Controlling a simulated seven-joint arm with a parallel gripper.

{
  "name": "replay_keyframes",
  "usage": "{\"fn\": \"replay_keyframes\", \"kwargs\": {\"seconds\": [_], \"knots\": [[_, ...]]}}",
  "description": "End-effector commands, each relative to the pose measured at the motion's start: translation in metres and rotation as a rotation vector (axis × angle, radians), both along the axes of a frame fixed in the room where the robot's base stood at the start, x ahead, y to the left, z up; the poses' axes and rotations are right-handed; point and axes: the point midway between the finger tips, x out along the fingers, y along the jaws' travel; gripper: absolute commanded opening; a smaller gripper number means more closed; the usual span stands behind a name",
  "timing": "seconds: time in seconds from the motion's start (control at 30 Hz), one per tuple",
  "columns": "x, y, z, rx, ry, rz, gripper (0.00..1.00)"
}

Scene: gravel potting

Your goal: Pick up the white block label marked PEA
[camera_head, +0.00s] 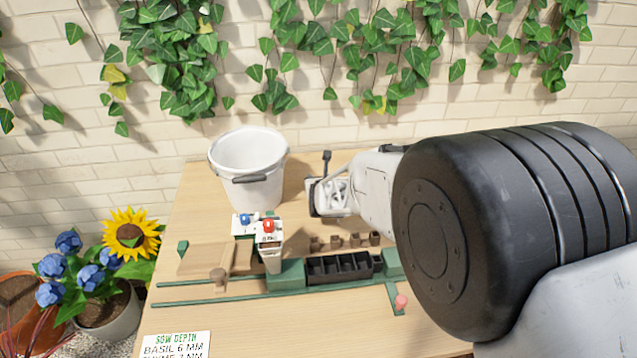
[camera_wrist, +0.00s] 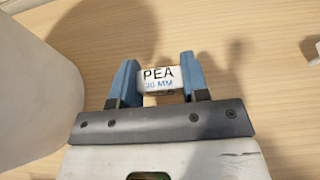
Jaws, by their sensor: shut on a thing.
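The white block label (camera_wrist: 159,79) is marked PEA with smaller blue lettering, apparently 30 MM, below. It sits between the two blue fingers of my gripper (camera_wrist: 155,80) in the wrist view, with a finger against each end. The gripper is shut on it. Wooden table surface shows beyond the label, but its height above the table is hard to tell. In the head view my arm reaches in from the right, and its wrist is right of the white bucket. The fingers and the label are hidden there.
A white bucket (camera_head: 248,177) stands at the back left of the table, and it fills the left side of the wrist view (camera_wrist: 35,80). A black cell tray (camera_head: 340,268) sits in front, with small brown pots behind it. A sow depth card (camera_head: 176,345) lies at the front left.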

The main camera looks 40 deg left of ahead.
Motion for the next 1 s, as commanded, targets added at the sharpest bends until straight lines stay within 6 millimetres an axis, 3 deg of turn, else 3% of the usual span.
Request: {"fn": "replay_keyframes", "kwargs": {"seconds": [0.37,1.0], "knots": [[0.0,0.0,0.011,0.001,-0.001,0.0,0.19],[0.0,0.0,0.092,0.001,0.0,0.0,0.19]]}}
